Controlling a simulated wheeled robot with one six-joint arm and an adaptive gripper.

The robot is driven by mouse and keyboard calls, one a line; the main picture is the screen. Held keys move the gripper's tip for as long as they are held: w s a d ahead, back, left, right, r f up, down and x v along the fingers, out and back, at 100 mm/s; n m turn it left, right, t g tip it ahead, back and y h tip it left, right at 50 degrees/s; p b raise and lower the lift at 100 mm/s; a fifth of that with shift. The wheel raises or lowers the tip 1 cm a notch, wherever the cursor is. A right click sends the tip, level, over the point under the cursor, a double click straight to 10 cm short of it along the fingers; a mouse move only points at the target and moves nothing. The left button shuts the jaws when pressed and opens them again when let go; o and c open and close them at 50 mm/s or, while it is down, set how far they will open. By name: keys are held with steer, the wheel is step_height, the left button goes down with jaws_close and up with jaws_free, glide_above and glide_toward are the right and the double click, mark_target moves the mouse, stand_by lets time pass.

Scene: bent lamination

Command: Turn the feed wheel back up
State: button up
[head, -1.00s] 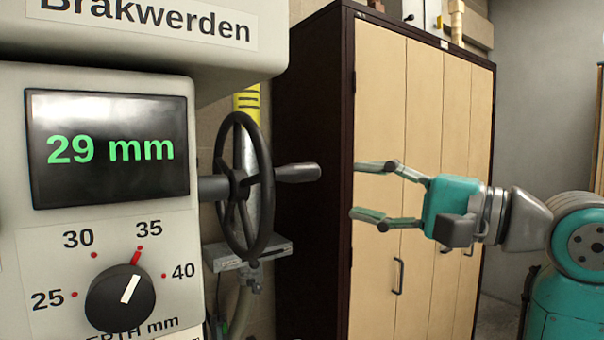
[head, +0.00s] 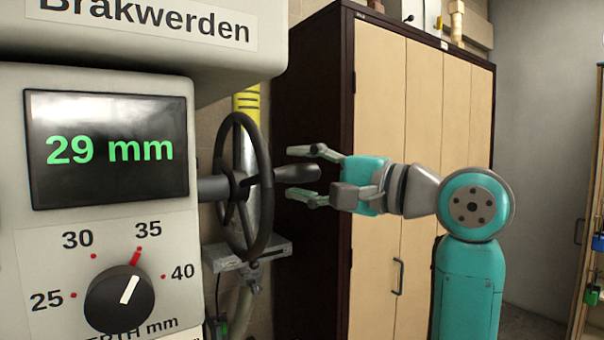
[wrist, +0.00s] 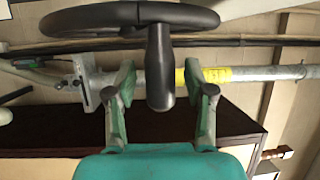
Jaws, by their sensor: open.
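The feed wheel (head: 262,232) is a black handwheel on the right side of the grey machine, with a dark handle (head: 297,173) sticking out to the right. My gripper (head: 312,176) is open, with one finger above and one below the handle's end in the head view. In the wrist view the handle (wrist: 160,80) lies between the two open fingers of my gripper (wrist: 160,88), apparently apart from both. The wheel's rim (wrist: 110,16) shows at the top there. The display (head: 110,150) reads 29 mm in green.
A depth knob (head: 119,300) below the display has its white mark pointing near the red mark by 35. A tall cabinet (head: 378,130) stands behind my arm. A grey pipe with a yellow band (wrist: 222,75) runs behind the wheel.

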steer(key=shift+w+a, duration=0.1)
steer(key=shift+a, duration=0.05)
jaws_close()
steer(key=shift+r, duration=0.15)
